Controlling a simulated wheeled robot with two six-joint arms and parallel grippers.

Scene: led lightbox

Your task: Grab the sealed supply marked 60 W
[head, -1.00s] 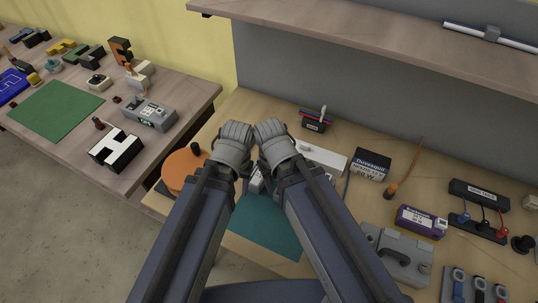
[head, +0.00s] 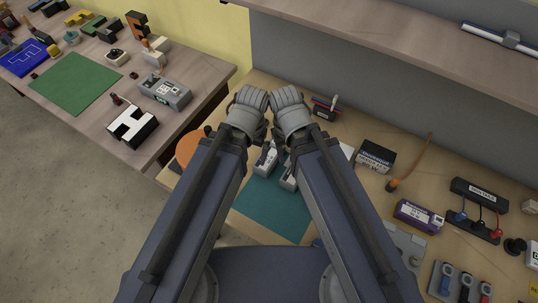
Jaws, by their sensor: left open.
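A black and white box (head: 375,156) with printed lettering lies on the wooden workbench, right of my arms; its wattage is too small to read surely. A purple box with a white label (head: 418,216) lies nearer and further right, its print also unreadable. My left gripper (head: 264,162) is open over the teal mat, left of both boxes and apart from them. My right gripper (head: 289,179) is beside it, partly hidden by my forearm; its jaws cannot be made out.
The teal mat (head: 268,212) lies under my grippers. A black terminal strip (head: 478,192) with coloured leads, a grey case (head: 405,245) and an orange-tipped tool (head: 393,186) are on the right. A shelf (head: 400,38) overhangs the back. A side table (head: 190,122) stands left.

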